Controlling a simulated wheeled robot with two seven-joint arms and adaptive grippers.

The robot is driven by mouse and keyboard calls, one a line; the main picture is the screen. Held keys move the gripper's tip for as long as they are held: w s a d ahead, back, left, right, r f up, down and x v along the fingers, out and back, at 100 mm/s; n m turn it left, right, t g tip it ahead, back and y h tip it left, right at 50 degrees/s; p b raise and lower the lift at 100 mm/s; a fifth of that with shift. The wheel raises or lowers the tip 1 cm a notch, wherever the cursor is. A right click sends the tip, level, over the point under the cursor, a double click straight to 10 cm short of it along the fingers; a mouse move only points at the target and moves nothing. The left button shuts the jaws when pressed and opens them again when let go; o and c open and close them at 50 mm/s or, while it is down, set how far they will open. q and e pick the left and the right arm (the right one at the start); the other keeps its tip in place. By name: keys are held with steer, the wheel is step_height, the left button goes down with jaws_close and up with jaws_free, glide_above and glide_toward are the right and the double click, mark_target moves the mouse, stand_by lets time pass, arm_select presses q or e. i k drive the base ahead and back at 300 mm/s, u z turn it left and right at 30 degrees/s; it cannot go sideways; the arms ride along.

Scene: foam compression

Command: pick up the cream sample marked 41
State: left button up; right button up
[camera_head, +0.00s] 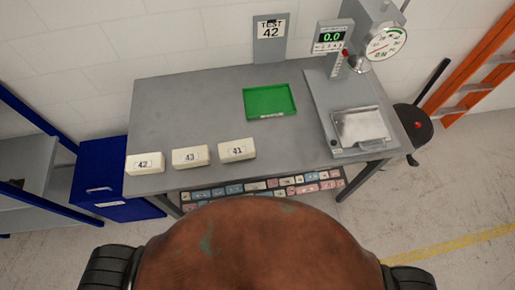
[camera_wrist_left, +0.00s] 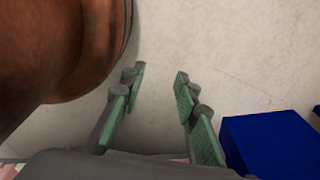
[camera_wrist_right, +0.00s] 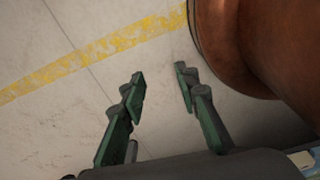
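The cream sample marked 41 (camera_head: 237,150) is a small block on the front of the grey table, the rightmost of three in a row. The sample marked 43 (camera_head: 191,157) is in the middle and the sample marked 42 (camera_head: 145,163) is at the left corner. My left gripper (camera_wrist_left: 158,75) is open and empty above the floor, beside my brown body. My right gripper (camera_wrist_right: 158,78) is also open and empty above the floor. Neither gripper shows in the head view, and both are away from the samples.
A green tray (camera_head: 269,101) lies on the grey table (camera_head: 190,105). A press with a dial gauge (camera_head: 387,43) and a metal plate (camera_head: 360,127) stands at the right. A sign (camera_head: 270,36) reads "TEST 42". A blue cabinet (camera_head: 100,180) stands left; a stool (camera_head: 414,123) stands right.

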mark_target(234, 150)
steer(key=z, duration=0.6)
steer(key=k, duration=0.95)
steer(key=u, duration=1)
steer(key=i, duration=0.55)
